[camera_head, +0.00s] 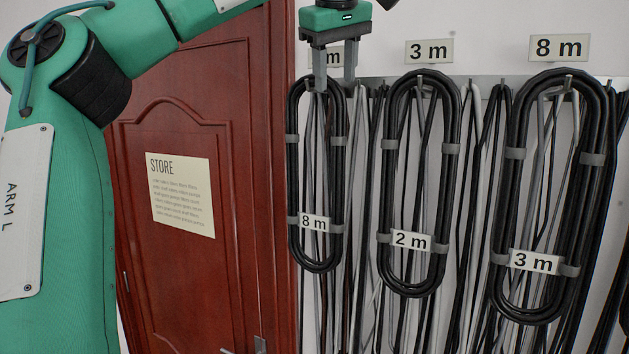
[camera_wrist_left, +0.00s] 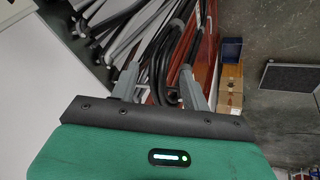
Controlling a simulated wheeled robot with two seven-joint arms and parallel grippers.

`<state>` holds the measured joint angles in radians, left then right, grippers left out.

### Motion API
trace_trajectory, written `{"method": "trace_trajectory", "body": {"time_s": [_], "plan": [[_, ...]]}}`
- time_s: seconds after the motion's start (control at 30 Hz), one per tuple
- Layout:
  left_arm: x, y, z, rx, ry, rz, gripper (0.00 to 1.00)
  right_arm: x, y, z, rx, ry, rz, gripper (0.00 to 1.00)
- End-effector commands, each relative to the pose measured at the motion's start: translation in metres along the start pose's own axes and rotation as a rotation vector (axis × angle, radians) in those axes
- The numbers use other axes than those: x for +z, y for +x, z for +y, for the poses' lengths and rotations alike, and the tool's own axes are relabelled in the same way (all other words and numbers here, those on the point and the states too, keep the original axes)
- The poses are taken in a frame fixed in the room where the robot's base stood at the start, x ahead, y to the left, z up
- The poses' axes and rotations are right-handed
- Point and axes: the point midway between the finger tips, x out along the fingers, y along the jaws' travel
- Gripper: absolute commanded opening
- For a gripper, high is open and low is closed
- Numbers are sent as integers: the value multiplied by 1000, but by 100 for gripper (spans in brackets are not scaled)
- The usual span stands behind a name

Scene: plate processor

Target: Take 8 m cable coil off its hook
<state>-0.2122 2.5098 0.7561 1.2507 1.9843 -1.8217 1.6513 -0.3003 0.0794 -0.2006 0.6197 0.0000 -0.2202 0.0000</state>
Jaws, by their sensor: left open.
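The 8 m cable coil (camera_head: 292,180) is the leftmost black coil in the head view, with a white "8 m" tag (camera_head: 313,223) low on its loop. It hangs upright on the wall under a sign partly hidden by my gripper. My left gripper (camera_head: 336,82) is open and points down at the coil's top, its fingers apart there. In the left wrist view black cable (camera_wrist_left: 164,62) runs between the fingers of the left gripper (camera_wrist_left: 158,80). The coil's hook is hidden behind the gripper. My right gripper is not in view.
A coil tagged "2 m" (camera_head: 387,180) hangs under a "3 m" sign (camera_head: 429,51). A coil tagged "3 m" (camera_head: 512,190) hangs under an "8 m" sign (camera_head: 559,48). Loose black and grey cables hang closely behind the coils. A red door (camera_head: 185,115) stands to the left.

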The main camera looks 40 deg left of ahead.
Motion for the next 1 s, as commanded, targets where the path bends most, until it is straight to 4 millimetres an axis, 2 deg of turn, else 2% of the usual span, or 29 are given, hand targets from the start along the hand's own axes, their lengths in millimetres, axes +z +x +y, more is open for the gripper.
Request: {"method": "trace_trajectory", "body": {"time_s": [0.2,0.33,0.63,0.67,0.9,1.0], "plan": [[-6,23,-1,-2,3,-4,47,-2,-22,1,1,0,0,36],[-6,40,-2,-2,1,-2,47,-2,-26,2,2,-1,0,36],[-5,46,-2,1,-1,-1,47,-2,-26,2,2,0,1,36],[-5,46,-2,1,-1,-1,45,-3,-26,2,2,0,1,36],[-5,46,-2,0,-1,-1,0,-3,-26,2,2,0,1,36],[-5,46,-2,0,-1,-1,0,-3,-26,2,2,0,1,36]]}}
